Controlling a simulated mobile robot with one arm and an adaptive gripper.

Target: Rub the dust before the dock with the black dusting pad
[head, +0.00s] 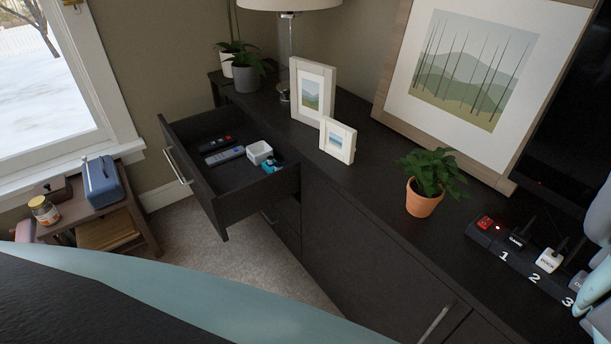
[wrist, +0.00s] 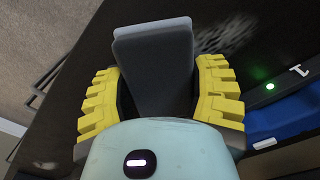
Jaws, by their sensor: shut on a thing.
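In the wrist view my gripper (wrist: 158,84), with yellow ridged fingers, is shut on the black dusting pad (wrist: 153,52). The pad looks dark grey with a paler far edge and stands out between the fingers. A pale, speckled dust patch (wrist: 236,34) lies on the dark top just right of the pad's far end. I cannot tell whether the pad touches the surface. A device with a blue part (wrist: 283,118) and a green light (wrist: 270,86) is at right; it may be the dock. The fingers and pad do not show in the head view.
On the dark cabinet top stand a potted plant (head: 424,198), two small frames (head: 312,92) (head: 338,141), a large picture (head: 468,68) and a numbered power strip (head: 514,255) with plugs. A drawer (head: 243,204) stands open at left. A low side table (head: 96,212) is by the window.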

